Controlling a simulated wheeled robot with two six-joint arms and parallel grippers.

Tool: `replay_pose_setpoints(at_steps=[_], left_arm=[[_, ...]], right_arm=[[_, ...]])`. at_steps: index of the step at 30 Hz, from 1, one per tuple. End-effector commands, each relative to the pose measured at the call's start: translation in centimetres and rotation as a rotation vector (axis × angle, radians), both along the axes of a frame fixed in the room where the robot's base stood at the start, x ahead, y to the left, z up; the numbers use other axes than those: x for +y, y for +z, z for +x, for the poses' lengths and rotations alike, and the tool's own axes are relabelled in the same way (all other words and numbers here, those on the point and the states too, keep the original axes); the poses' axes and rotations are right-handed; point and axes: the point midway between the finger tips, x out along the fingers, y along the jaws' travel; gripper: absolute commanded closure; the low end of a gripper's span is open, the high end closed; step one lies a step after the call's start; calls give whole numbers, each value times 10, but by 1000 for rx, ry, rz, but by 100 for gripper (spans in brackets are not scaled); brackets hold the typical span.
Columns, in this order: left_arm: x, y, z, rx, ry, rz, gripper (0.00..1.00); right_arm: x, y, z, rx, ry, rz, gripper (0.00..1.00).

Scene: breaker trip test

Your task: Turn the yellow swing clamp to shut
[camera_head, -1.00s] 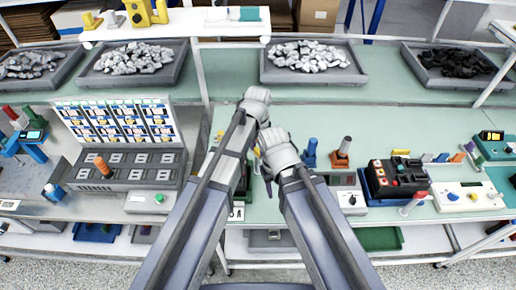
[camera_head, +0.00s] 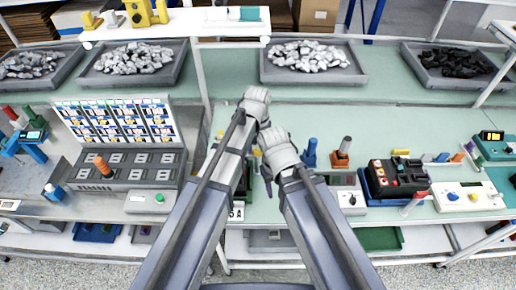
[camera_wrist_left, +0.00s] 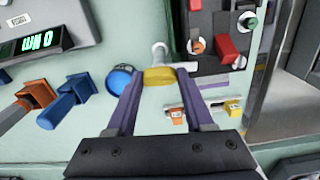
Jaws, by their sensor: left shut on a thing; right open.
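In the left wrist view the yellow swing clamp (camera_wrist_left: 159,77) sits between the two purple fingertips of my left gripper (camera_wrist_left: 158,80), which is shut on it. A pale rod with a rounded end (camera_wrist_left: 160,50) stands just beyond the clamp. In the head view my left gripper (camera_head: 257,103) is the higher one; its fingers are hidden behind its arm. My right gripper (camera_head: 277,150) is lower and a little right of it, open; its fingertips are mostly hidden.
A black device with red parts (camera_wrist_left: 215,40) stands close right of the clamp in the wrist view. A blue round knob (camera_wrist_left: 120,78) is close left. In the head view, grey trays of rocks (camera_head: 312,76) line the back.

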Motion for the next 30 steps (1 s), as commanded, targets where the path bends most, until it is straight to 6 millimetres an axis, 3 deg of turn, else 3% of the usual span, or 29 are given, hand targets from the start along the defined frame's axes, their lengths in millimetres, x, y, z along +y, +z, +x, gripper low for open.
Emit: replay_pose_setpoints(at_steps=[23,24,30], left_arm=[[0,0,0,0,97,0,100],[0,0,0,0,97,0,46],[0,0,0,0,96,0,24]], right_arm=[[0,0,0,0,0,0,50],[0,0,0,0,0,0,50],[0,0,0,0,0,0,50]])
